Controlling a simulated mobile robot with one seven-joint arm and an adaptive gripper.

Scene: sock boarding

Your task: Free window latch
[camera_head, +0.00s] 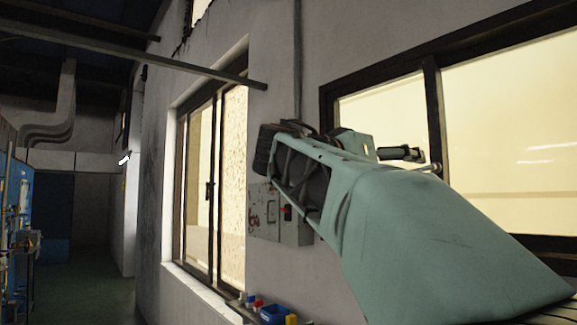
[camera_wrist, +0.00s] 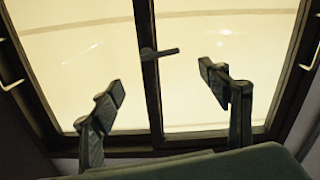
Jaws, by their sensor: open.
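The window latch (camera_wrist: 160,52) is a short dark handle on the upright middle bar of the window (camera_wrist: 152,100) in the wrist view. It lies about level, with its free end to the right. My gripper (camera_wrist: 161,82) is open and empty. Its two dark fingers stand wide apart, left and right of the middle bar, with the latch higher in the picture and between them sideways. The fingers appear apart from the latch, but I cannot tell how far off it is.
Curved pulls sit on the frame at the left (camera_wrist: 10,76) and right (camera_wrist: 309,58) in the wrist view. In the head view are a left window (camera_head: 212,175), a right window (camera_head: 505,95), a grey wall box (camera_head: 295,232), a jutting bar (camera_head: 215,72) and small blue bins (camera_head: 272,314).

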